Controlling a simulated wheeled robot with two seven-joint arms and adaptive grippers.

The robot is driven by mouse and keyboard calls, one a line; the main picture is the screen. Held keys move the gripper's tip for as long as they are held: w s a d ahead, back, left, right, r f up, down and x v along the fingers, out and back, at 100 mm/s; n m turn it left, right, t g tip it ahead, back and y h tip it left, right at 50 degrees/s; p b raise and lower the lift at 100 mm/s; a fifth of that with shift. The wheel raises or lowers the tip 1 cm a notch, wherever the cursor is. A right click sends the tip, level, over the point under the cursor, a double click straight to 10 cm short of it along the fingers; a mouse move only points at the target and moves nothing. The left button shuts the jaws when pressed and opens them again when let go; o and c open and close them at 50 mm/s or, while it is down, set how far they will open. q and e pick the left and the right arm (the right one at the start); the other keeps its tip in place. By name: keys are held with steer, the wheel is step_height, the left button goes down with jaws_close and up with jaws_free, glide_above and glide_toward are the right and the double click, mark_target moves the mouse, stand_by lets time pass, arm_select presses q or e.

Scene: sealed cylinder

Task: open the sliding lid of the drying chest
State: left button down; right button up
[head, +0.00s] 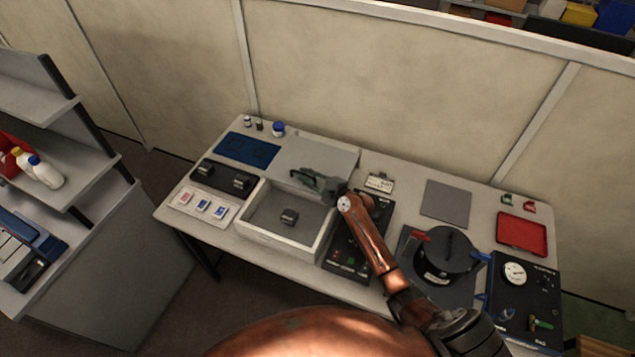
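The drying chest (325,248) is a white open-topped box near the middle of the table. Its grey lid (320,153) lies toward the back, and the front of the chest is uncovered. A small dark block (289,216) sits on the grey floor inside. My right gripper (308,182) is at the lid's front edge, above the back of the chest. It hides any handle there, and its fingers are too small and dark to tell whether they are shut on something. My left gripper is not in view.
Left of the chest are dark blocks (222,176), a card tray (203,205) and a blue mat (247,150). Right are a control panel (343,262), a black round pot (446,254), a gauge box (522,290) and a red tray (522,233). A partition wall stands behind.

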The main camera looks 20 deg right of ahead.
steer(key=v, duration=1)
